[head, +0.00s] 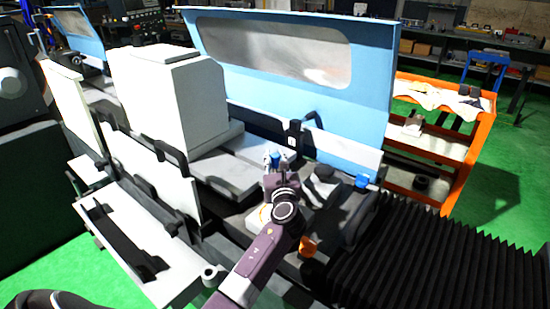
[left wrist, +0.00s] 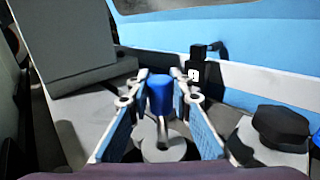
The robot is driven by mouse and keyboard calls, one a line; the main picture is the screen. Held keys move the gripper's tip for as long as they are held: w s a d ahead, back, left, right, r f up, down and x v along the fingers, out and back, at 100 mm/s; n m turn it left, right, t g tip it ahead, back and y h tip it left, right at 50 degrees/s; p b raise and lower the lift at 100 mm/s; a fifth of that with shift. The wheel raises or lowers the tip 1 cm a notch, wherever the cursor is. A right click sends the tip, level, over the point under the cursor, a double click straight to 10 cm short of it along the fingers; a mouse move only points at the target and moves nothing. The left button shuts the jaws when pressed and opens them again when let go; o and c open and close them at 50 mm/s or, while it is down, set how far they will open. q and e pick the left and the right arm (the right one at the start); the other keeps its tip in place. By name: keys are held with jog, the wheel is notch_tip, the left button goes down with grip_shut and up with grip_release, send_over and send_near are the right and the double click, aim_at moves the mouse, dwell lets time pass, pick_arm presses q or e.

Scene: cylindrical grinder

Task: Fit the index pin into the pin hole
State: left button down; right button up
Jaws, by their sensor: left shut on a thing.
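The index pin shows its blue cylindrical head in the left wrist view (left wrist: 160,94) and as a small blue spot in the head view (head: 275,158). My left gripper (head: 277,160) is shut on it, over the machine's bed. In the left wrist view the two blue-padded fingers of this gripper (left wrist: 162,100) stand on either side of the pin. A grey round part (left wrist: 163,148) lies below the pin, partly covered by a thin grey piece. I cannot make out the pin hole or the pin's lower tip. My right gripper is not in view.
A blue guard with a window (head: 275,50) stands behind. A white boxy housing (head: 160,95) is at the left. A dark hexagonal knob (left wrist: 281,128) is right of the gripper. Black bellows (head: 440,265) and an orange cart (head: 470,150) are at the right.

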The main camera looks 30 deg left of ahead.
pick_arm(q)
jog(key=shift+p, duration=0.3)
jog(key=shift+f+b, duration=2.3)
jog(key=shift+f, duration=1)
jog(key=c, duration=1.7)
grip_release()
jog(key=shift+o, duration=0.2)
jog(key=shift+r, duration=0.1)
notch_tip(320, 180, up, 10)
jog(key=shift+f, duration=0.1)
